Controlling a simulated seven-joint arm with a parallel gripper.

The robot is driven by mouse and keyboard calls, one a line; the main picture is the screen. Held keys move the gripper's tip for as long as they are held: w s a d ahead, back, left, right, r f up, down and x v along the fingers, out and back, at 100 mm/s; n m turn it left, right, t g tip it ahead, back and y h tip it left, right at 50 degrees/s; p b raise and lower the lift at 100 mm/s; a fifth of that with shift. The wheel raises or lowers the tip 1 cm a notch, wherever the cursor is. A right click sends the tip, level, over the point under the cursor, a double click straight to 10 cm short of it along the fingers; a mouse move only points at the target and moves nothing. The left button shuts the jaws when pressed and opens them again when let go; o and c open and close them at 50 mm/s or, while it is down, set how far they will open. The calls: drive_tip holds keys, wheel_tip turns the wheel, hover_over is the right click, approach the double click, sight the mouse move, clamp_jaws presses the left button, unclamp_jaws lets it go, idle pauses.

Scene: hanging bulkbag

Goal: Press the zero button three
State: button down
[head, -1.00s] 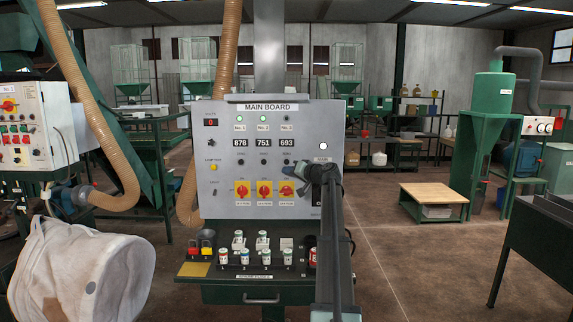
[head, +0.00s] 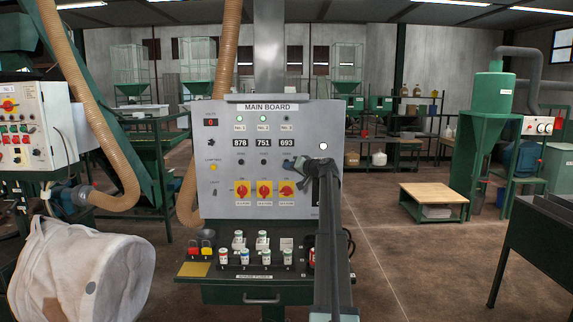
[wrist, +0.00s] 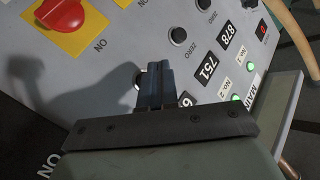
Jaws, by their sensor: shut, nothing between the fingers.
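The grey main board (head: 225,180) stands ahead, with three black round zero buttons in a row under the number displays. Zero buttons one (wrist: 203,4) and two (wrist: 177,36) are in clear view in the wrist view. Zero button three (wrist: 139,80), under the 693 display (head: 286,142), is mostly hidden behind my fingers; part of its pale rim shows. My gripper (head: 286,163) is shut and empty, with its fingertips (wrist: 155,74) at button three. I cannot tell whether they touch it.
Red rotary switches on yellow plates (head: 265,188) sit just below the buttons. Green lamps (head: 263,119) are lit above displays one and two. A shelf with several small bottles (head: 266,257) stands below the board. A white bag (head: 85,275) is at lower left.

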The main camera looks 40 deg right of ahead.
drive_tip(key=shift+w+d, duration=0.6)
drive_tip(key=shift+w, duration=0.05)
drive_tip(key=shift+w, duration=0.1)
idle(1.6)
drive_tip(key=shift+w+d, duration=0.2)
drive_tip(key=shift+d, duration=0.1)
drive_tip(key=shift+w+d, duration=0.3)
idle(1.0)
drive_tip(key=shift+s+a, duration=0.6)
idle(0.5)
drive_tip(key=shift+s+a, duration=1.8)
